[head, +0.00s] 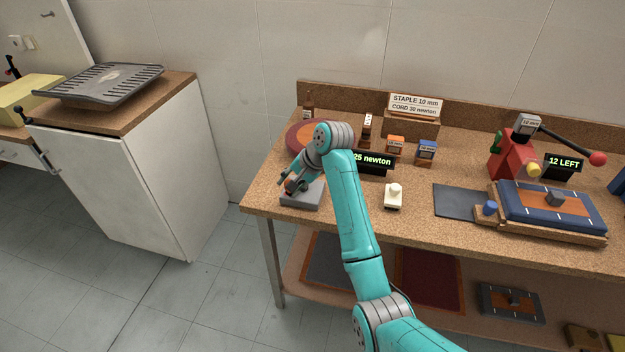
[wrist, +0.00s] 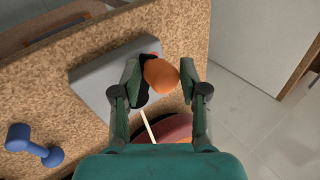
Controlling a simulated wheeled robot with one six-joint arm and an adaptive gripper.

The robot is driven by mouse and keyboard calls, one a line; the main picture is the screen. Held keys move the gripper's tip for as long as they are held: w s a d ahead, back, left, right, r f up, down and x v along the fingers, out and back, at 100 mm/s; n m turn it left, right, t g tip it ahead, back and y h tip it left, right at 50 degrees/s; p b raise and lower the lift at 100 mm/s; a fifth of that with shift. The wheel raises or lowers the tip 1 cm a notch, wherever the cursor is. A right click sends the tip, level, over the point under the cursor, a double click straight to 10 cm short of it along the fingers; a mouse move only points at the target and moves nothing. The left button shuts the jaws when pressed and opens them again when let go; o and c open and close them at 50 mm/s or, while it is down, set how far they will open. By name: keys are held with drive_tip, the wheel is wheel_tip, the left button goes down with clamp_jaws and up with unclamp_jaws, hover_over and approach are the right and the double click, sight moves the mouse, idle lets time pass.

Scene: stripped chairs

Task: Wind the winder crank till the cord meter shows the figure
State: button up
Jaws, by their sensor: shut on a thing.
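The winder is a grey block (head: 302,195) at the left front of the bench, also in the wrist view (wrist: 92,78). An orange knob (wrist: 161,75), apparently the crank handle, is between my gripper's fingers (wrist: 163,84), which are closed around it. In the head view my gripper (head: 290,184) is over the block and hides most of the crank. The cord meter (head: 374,161) is a black display reading "25 newton" in green; my arm covers its left edge. A card (head: 414,104) behind reads "STAPLE 10 mm, CORD 39 newton".
A reddish round disc (head: 303,134) lies behind the winder. A white knobbed piece (head: 393,198) stands right of my arm. Orange (head: 395,145) and blue (head: 427,152) boxes stand behind. A red stapler press (head: 511,158) and blue pad (head: 552,207) occupy the right.

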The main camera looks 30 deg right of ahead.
drive_tip(key=shift+a+f, duration=0.15)
drive_tip(key=shift+a, duration=0.05)
drive_tip(key=shift+w+a+m+h, duration=0.15)
drive_tip(key=shift+w+m+h, duration=0.15)
drive_tip(key=shift+m, duration=0.3)
drive_tip(key=shift+w+a+m+h, duration=0.1)
drive_tip(key=shift+w+m+h, duration=0.15)
drive_tip(key=shift+m, duration=0.35)
drive_tip(key=shift+w+m+t+h, duration=0.3)
drive_tip(key=shift+m+t+h, duration=0.15)
drive_tip(key=shift+m, duration=0.55)
drive_tip(key=o, duration=1.7)
drive_tip(key=shift+o, duration=0.2)
drive_tip(key=shift+w, duration=0.1)
drive_tip(key=shift+d, duration=0.1)
drive_tip(key=shift+r, duration=3.1)
